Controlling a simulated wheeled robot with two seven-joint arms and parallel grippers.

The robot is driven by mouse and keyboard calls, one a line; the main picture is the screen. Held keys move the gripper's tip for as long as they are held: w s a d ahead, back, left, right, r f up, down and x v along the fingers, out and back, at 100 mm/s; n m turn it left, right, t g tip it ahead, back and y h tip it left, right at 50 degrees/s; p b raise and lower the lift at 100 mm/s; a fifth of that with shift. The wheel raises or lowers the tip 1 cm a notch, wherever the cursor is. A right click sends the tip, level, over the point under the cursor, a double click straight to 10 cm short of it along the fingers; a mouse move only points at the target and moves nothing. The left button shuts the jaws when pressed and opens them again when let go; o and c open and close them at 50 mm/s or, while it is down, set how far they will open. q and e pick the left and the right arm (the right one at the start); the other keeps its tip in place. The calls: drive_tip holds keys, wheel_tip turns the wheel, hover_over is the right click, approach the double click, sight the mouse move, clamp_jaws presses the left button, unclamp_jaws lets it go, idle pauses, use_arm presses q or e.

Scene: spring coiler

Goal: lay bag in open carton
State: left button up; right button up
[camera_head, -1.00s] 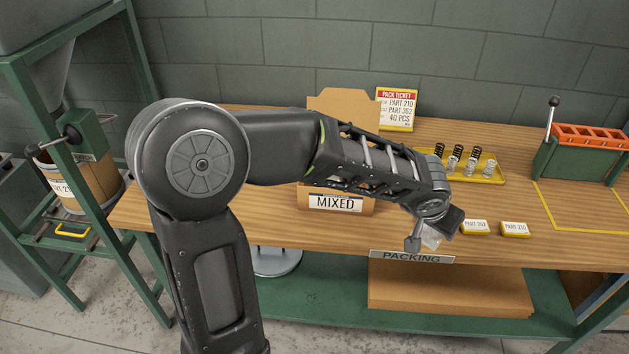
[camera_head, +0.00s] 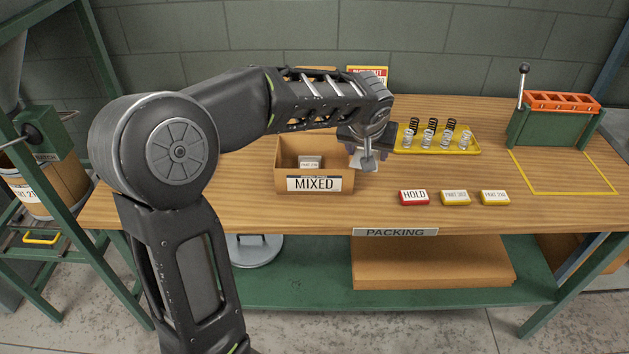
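The open carton (camera_head: 281,178) stands on the bench with a "MIXED" label on its front. A small grey bag (camera_head: 309,162) with a "PART" label lies inside it. My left gripper (camera_head: 364,152) is just right of the carton, above the bench, pointing down. A small pale, clear bag (camera_head: 357,161) shows at its fingers, which seem shut on it; most of it is hidden by the finger. My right gripper is not in view.
A yellow tray (camera_head: 470,150) with several springs lies right of the gripper. A red HOLD block (camera_head: 413,198) and two yellow label blocks (camera_head: 456,198) lie in front. A green rack (camera_head: 548,132) with an orange top stands at right.

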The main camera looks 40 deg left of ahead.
use_arm(q)
drive_tip(key=a+r+n+g+y+b, duration=0.1)
drive_tip(key=a+r+n, duration=0.1)
drive_tip(key=a, duration=0.7)
drive_tip(key=shift+a+r+n+y, duration=0.2)
drive_tip(key=shift+r+n+y, duration=0.15)
drive_tip(key=shift+n, duration=0.25)
wheel_tip(320, 180, down, 6)
drive_tip(key=shift+f, duration=0.15)
drive_tip(key=shift+f, duration=0.1)
wheel_tip(320, 180, down, 4)
drive_tip(key=shift+r, duration=0.2)
